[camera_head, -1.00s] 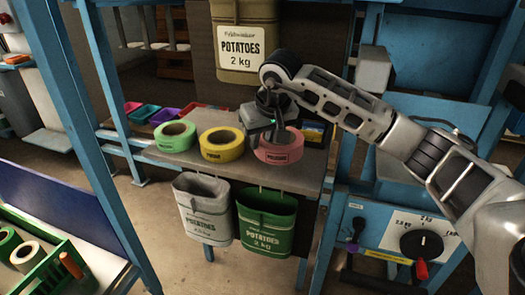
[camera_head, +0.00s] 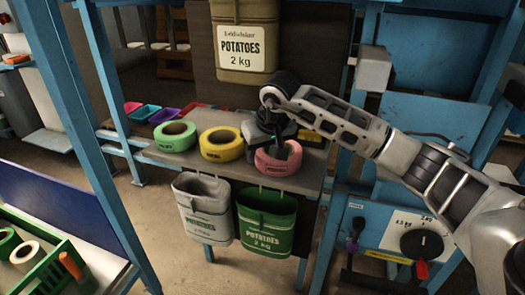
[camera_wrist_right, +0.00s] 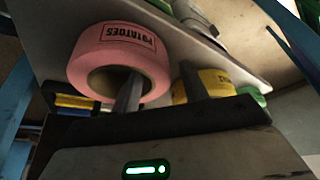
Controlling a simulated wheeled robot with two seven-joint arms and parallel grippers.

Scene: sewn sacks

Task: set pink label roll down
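The pink label roll (camera_head: 270,164) is at the right end of the grey shelf (camera_head: 190,160), close to its front edge. My right gripper (camera_head: 283,145) reaches it from above. In the right wrist view one finger is inside the hole of the pink roll (camera_wrist_right: 98,50) and the other is outside its wall, so the gripper (camera_wrist_right: 158,90) straddles the wall and appears shut on it. Whether the roll touches the shelf or hangs just above it I cannot tell. My left gripper is not in view.
A yellow roll (camera_head: 222,149) and a green roll (camera_head: 175,136) lie left of the pink one on the shelf. A white sack (camera_head: 203,213) and a green sack (camera_head: 266,222) hang below the front edge. A tan sack (camera_head: 243,68) hangs behind.

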